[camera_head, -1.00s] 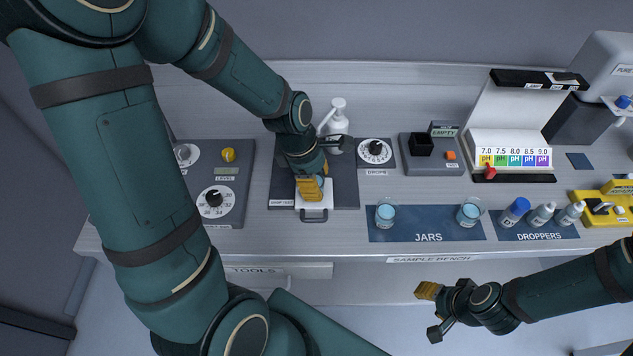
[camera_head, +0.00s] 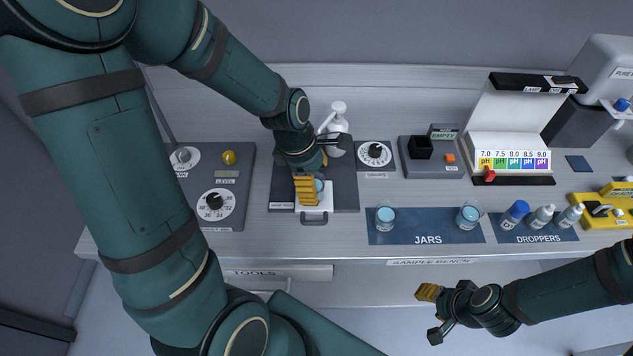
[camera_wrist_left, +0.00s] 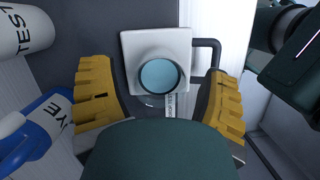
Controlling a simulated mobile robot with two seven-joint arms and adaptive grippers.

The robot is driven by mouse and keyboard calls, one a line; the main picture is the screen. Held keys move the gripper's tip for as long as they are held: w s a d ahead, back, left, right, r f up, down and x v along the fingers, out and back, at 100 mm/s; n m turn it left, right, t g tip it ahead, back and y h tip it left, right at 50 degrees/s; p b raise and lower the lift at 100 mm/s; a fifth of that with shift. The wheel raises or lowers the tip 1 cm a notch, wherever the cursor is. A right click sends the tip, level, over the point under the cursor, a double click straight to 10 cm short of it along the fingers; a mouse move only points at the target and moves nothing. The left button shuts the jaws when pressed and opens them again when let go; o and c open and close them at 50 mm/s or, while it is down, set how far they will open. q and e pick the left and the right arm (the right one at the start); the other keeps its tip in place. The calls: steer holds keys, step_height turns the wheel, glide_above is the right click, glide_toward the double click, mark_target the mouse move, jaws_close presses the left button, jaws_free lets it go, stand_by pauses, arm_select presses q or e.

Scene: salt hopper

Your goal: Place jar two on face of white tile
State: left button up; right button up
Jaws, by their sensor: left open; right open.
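A clear jar of blue liquid (camera_head: 319,186) stands upright on the white tile (camera_head: 313,216), which has a dark handle at its front. No number on the jar is readable. Two similar jars stand on the JARS mat (camera_head: 428,228): one left (camera_head: 385,218), one right (camera_head: 468,216). My right gripper (camera_head: 431,313) is open and empty in front of the bench.
A white pump bottle (camera_head: 338,122) stands close behind my left gripper. Dial panels lie left (camera_head: 222,180) and right (camera_head: 375,153) of the tile's dark mat (camera_head: 345,190). Dropper bottles (camera_head: 541,216) stand at right. The bench strip before the tile is clear.

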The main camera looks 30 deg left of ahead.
arm_select(q)
steer(key=p+v, duration=0.2)
steer(key=v, duration=0.8)
steer(key=shift+r, duration=0.3)
steer(key=shift+s, duration=0.1)
